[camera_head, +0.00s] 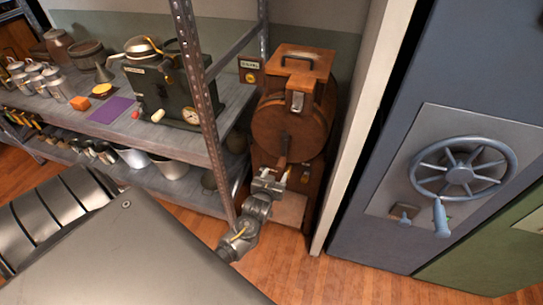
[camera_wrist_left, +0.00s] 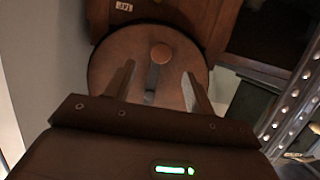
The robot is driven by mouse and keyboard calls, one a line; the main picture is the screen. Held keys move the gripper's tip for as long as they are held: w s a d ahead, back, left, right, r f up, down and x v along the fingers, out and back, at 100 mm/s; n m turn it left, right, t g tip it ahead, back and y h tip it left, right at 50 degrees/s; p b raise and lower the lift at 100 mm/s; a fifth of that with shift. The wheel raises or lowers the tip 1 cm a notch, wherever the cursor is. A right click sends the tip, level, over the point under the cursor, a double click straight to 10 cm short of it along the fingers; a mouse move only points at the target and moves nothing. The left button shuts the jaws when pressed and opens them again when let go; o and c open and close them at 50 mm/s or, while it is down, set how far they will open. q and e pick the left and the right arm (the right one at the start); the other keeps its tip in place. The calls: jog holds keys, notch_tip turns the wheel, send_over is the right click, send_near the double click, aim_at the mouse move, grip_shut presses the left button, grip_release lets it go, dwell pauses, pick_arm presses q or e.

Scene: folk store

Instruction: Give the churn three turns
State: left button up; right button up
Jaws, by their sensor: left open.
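The churn (camera_head: 288,118) is a brown wooden barrel with a latched lid and top handle, standing between the metal shelf and a pale wall. Its round end (camera_wrist_left: 103,68) fills the middle of the left wrist view. A crank with a dark arm (camera_wrist_left: 152,84) and a brown knob (camera_wrist_left: 161,53) sits on that face. My left gripper (camera_head: 280,170) is in front of the churn at crank height. In the wrist view its open fingers (camera_wrist_left: 158,72) stand on either side of the crank, with nothing clamped between them. Contact with the crank cannot be told. My right gripper is not in view.
A metal shelf (camera_head: 185,165) with a grey-green machine (camera_head: 175,95), canisters and pots stands close on the left. A blue door with a spoked handwheel (camera_head: 460,175) is on the right. Bare wooden floor (camera_head: 290,265) lies in front.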

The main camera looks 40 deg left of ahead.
aim_at(279, 168)
pick_arm(q)
jog(key=b+x, duration=0.5)
jog(key=x, duration=0.1)
jog(key=shift+w+a+f, duration=0.1)
jog(key=shift+w+f, duration=0.05)
jog(key=shift+f, duration=0.15)
jog(key=shift+b+x, duration=0.8)
jog(key=shift+x, duration=0.05)
jog(key=shift+r+p, duration=0.25)
jog(key=shift+p, duration=0.1)
jog(key=shift+w, duration=0.1)
jog(key=shift+c, duration=0.4)
jog(key=c, duration=0.5)
jog(key=shift+c, duration=1.3)
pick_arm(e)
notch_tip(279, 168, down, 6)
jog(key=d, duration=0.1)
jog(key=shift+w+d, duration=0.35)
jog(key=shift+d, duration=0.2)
